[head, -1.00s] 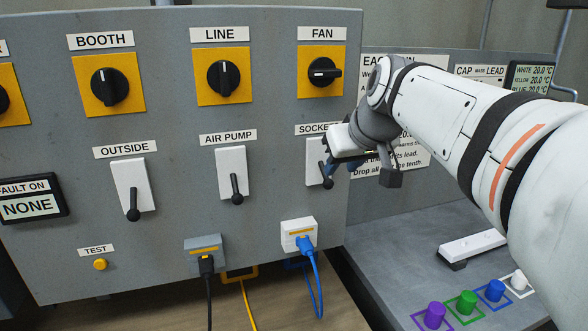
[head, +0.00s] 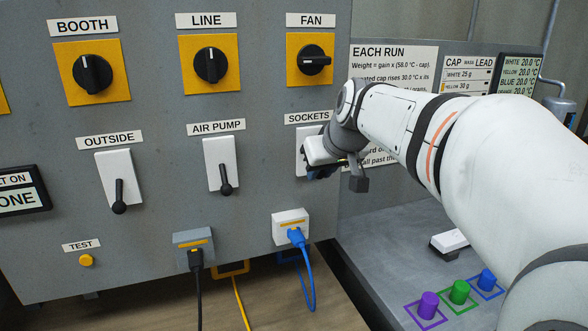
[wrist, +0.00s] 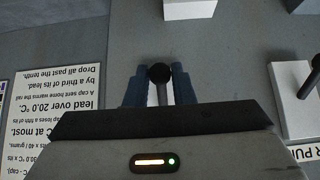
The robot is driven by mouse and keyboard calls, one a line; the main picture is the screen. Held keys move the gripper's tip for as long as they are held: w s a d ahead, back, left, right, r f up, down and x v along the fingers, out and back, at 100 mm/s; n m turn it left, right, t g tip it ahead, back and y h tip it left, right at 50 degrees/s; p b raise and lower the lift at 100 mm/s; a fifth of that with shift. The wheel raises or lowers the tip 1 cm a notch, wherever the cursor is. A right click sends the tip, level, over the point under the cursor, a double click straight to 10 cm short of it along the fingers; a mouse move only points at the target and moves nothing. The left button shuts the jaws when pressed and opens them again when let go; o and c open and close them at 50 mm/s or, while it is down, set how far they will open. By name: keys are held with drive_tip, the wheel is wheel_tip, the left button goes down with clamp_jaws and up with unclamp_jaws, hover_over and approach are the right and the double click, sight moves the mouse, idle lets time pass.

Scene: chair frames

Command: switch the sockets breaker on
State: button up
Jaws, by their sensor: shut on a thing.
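The sockets breaker (head: 301,153) is a white plate under the SOCKETS label, and my gripper (head: 320,172) covers most of it in the head view. In the wrist view, which is upside down, my gripper (wrist: 160,90) has its two blue fingers on either side of the breaker's dark lever (wrist: 160,74). The round knob shows between the fingertips, and the gripper is shut on the lever. In the head view the lever is hidden behind the gripper, so its exact angle cannot be told there.
The air pump breaker (head: 221,162) and outside breaker (head: 118,178) stand to the left, levers down. The fan knob (head: 313,60) is above. A white socket (head: 290,225) with a blue plug (head: 297,238) is below. A bench with coloured caps (head: 459,291) lies at right.

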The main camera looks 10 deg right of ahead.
drive_tip(key=shift+s+r, duration=0.3)
drive_tip(key=shift+r, duration=0.5)
drive_tip(key=shift+p, duration=0.3)
drive_tip(key=shift+s+d+r+p, duration=0.15)
drive_tip(key=shift+r+p, duration=0.25)
drive_tip(key=shift+r, duration=0.45)
drive_tip(key=shift+r+p, duration=0.6)
drive_tip(key=shift+r, duration=0.25)
